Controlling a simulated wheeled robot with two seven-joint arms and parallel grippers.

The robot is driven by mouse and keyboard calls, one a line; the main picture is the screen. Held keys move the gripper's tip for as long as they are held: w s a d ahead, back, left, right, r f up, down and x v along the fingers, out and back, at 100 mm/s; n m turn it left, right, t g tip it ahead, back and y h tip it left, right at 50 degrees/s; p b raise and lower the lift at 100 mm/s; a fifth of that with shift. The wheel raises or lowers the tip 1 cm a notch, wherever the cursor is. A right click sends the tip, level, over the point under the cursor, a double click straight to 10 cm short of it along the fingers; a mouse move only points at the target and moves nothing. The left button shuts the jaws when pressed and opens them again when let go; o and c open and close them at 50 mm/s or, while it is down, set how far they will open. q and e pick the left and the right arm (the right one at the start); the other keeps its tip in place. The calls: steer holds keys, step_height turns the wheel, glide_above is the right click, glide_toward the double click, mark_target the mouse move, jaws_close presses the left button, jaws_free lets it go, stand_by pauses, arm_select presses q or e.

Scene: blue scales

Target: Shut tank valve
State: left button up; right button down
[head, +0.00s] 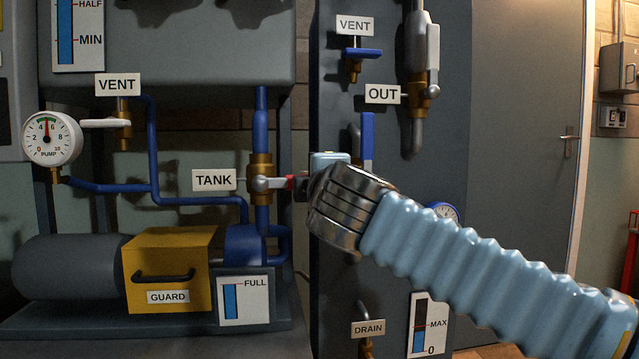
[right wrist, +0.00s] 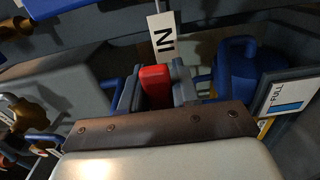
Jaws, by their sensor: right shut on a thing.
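The tank valve (head: 262,170) is a brass body on a vertical blue pipe, beside a white TANK label (head: 214,180). Its lever (head: 272,183) points right, about level and across the pipe, and has a red grip. My right gripper (head: 298,186) comes in from the right and is shut on the red grip. In the right wrist view the red grip (right wrist: 155,84) sits between the two fingers. The gripper and wrist hide the lever's outer end in the head view. My left gripper is not in view.
A grey cabinet (head: 450,110) with OUT, VENT and DRAIN valves stands behind my right arm. A pump gauge (head: 50,139), a VENT valve (head: 122,125) and a yellow guard (head: 168,268) are at left. A grey door (head: 525,130) is at right.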

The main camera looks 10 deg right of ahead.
steer(key=shift+f, duration=0.15)
steer(key=c, duration=0.9)
jaws_free()
steer(key=shift+s, duration=0.1)
steer(key=s, duration=1.3)
steer(key=shift+s, duration=0.3)
